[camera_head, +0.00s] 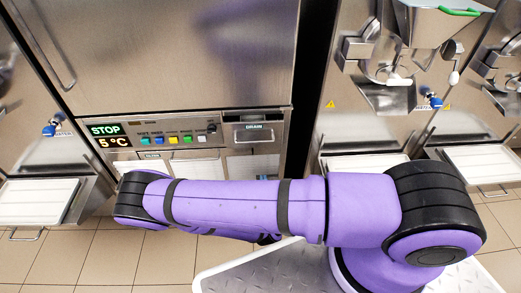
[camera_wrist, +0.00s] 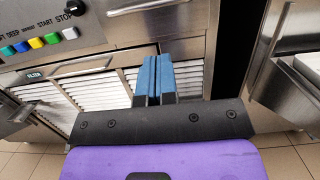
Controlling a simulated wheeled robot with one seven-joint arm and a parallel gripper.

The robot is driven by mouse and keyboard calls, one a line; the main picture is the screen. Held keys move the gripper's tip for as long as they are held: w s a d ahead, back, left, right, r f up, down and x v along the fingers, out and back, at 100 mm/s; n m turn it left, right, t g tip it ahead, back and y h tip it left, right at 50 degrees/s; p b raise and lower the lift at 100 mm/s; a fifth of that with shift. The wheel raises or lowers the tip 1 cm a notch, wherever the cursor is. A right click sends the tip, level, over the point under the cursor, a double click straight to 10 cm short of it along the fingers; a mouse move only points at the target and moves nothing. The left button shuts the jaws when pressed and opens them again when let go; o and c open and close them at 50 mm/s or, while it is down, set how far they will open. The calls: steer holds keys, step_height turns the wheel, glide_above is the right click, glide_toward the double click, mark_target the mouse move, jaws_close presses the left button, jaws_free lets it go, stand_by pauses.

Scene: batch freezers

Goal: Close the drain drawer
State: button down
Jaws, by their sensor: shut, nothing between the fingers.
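The drain drawer (camera_head: 254,134) is a small steel front labelled DRAIN, at the right end of the control panel in the head view. In the wrist view its steel front and handle (camera_wrist: 150,10) show at the top, cut off by the picture edge. How far it stands out from the machine is hard to tell. My gripper (camera_wrist: 153,62) has two blue fingers pressed together, with nothing between them. The fingertips appear just below the drawer front, before the white louvred grille. Whether they touch anything is unclear. My purple arm hides most of the gripper in the head view.
The control panel (camera_head: 165,138) with coloured buttons lies left of the drawer. A filter cover (camera_wrist: 75,85) with a handle is below it. A dark gap (camera_head: 308,85) separates this machine from the steel machine (camera_head: 375,130) at right. A white tray (camera_head: 38,200) stands at left.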

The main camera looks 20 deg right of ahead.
glide_toward(261, 135)
steer(key=x, duration=0.3)
steer(key=shift+w+r, duration=0.15)
steer(key=shift+w, duration=0.1)
stand_by(0.4)
steer(key=shift+d, duration=0.1)
steer(key=x, duration=0.3)
steer(key=shift+w+d+f, duration=0.1)
steer(key=shift+w+f, duration=0.15)
steer(key=shift+w+r, duration=0.15)
steer(key=shift+w, duration=0.2)
steer(key=shift+d, duration=0.1)
